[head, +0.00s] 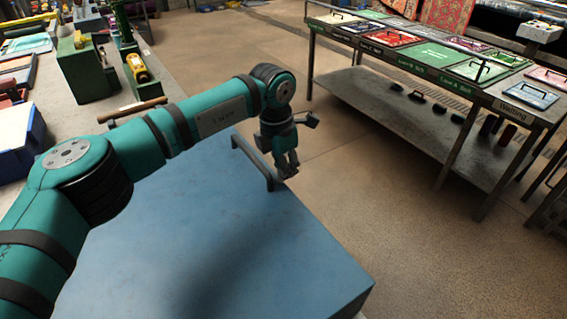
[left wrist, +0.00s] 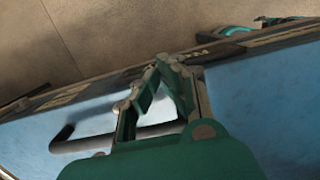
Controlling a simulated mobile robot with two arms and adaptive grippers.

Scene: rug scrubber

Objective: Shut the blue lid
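The blue lid (head: 250,240) is a wide, flat panel below my left arm, with a dark bar handle (head: 252,163) near its far edge. How far it stands open cannot be told. My left gripper (head: 289,173) points down just right of the handle, by the lid's far edge. In the left wrist view, the fingers (left wrist: 162,64) lean together at their tips, with nothing seen between them. The handle (left wrist: 85,145) passes behind them, and the blue lid (left wrist: 265,95) spreads on both sides. Contact with the handle cannot be told. My right gripper is out of view.
A metal table (head: 330,33) with several coloured, labelled lids stands at the back right, with a lower shelf (head: 365,100). A cluttered workbench (head: 165,45) stands at the left, with a blue box (head: 15,140). Bare floor (head: 430,230) lies right of the lid.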

